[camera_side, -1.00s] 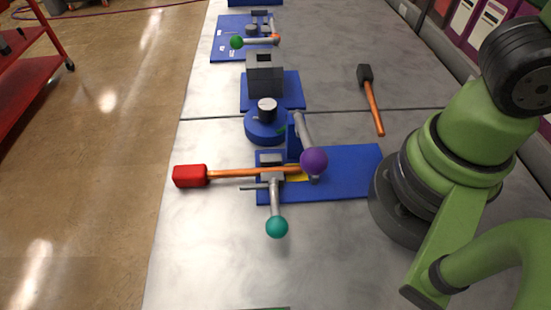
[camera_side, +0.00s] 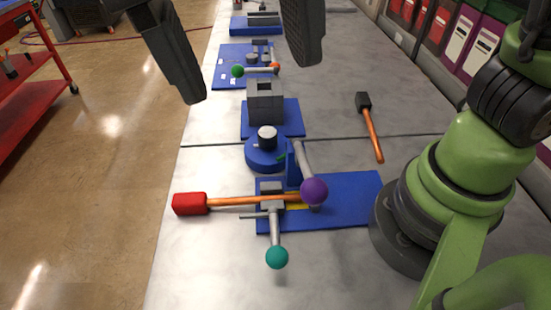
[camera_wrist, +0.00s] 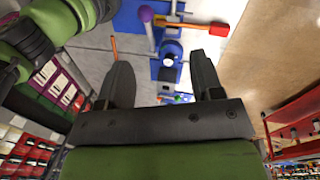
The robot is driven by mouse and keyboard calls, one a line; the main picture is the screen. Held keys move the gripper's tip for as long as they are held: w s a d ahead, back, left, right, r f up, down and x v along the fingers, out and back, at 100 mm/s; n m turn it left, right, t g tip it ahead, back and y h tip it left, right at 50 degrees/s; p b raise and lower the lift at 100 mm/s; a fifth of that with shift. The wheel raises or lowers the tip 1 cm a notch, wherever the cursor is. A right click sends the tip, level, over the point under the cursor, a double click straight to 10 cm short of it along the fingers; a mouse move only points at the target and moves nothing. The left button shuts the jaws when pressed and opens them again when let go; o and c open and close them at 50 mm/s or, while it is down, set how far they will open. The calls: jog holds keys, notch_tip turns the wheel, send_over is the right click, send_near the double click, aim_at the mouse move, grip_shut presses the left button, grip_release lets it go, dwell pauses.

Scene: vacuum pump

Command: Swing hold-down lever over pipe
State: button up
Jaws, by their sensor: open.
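The copper pipe (camera_side: 237,201) with a red end block (camera_side: 189,203) lies across the near blue fixture (camera_side: 350,197). A grey lever with a purple ball (camera_side: 314,190) rises at the fixture's back and slants toward the viewer; its ball hangs near the pipe's right end. A second grey lever with a teal ball (camera_side: 277,257) points toward the viewer from the clamp block under the pipe. I cannot tell which is the hold-down lever. My gripper (camera_side: 250,82) is open and empty, high above the bench. The wrist view shows its spread fingers (camera_wrist: 161,75) and the pipe (camera_wrist: 190,24) beyond.
A blue round pump part (camera_side: 265,153) stands directly behind the fixture, with a grey block (camera_side: 265,100) on a blue plate further back. Another copper pipe with a black end (camera_side: 371,130) lies on the right. A fixture with a green-ball lever (camera_side: 238,71) stands farther back. Bare bench lies in front.

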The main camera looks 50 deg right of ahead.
send_near(274, 253)
jog(key=f, duration=0.4)
jog(key=d+f, duration=0.1)
jog(key=f, duration=0.2)
jog(key=s+f, duration=0.1)
jog(key=f, duration=0.2)
jog(key=shift+s+d+f, duration=0.1)
jog(key=shift+d+f, duration=0.15)
jog(key=shift+d, duration=0.1)
grip_shut()
